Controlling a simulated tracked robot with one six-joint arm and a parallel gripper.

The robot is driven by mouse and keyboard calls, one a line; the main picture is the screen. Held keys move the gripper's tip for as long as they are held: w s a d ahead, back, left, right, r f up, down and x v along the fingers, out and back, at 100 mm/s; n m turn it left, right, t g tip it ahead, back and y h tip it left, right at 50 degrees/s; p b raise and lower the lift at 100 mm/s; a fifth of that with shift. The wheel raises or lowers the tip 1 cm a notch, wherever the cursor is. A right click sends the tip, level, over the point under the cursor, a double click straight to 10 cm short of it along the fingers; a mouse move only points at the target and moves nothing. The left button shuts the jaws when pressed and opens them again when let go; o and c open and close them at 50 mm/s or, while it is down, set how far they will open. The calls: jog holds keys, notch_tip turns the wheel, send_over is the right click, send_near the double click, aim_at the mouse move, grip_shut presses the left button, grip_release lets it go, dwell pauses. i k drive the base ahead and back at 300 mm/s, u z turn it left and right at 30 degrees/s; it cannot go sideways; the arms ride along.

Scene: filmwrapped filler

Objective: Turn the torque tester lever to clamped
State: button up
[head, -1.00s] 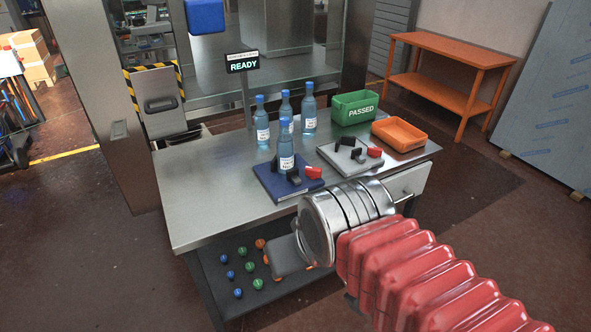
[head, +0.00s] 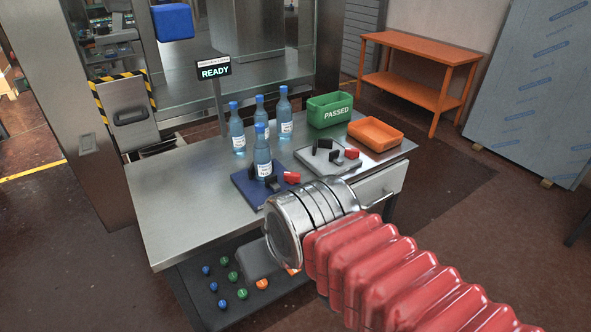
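Two clamp fixtures sit on the steel table. The blue one (head: 246,190) holds an upright blue bottle (head: 262,160) between black jaws, with a red-tipped lever (head: 291,178) at its right. The grey one (head: 310,158) has black jaws and a red-tipped lever (head: 351,154), and holds no bottle. I cannot tell from the picture which fixture is the torque tester. My arm's red bellows and metal wrist reach in from the lower right, in front of the table. My gripper (head: 262,262) is a grey shape partly hidden behind the wrist; its fingers do not show clearly.
Three more bottles (head: 284,113) stand behind the blue fixture. A green PASSED bin (head: 331,112) and an orange tray (head: 376,134) stand at the table's back right. A READY sign (head: 214,71) stands at the back. The table's left part is clear. Coloured caps (head: 222,304) lie on a lower dark shelf.

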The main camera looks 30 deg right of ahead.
aim_at(292, 179)
jog(key=i, duration=0.95)
jog(key=u, duration=0.05)
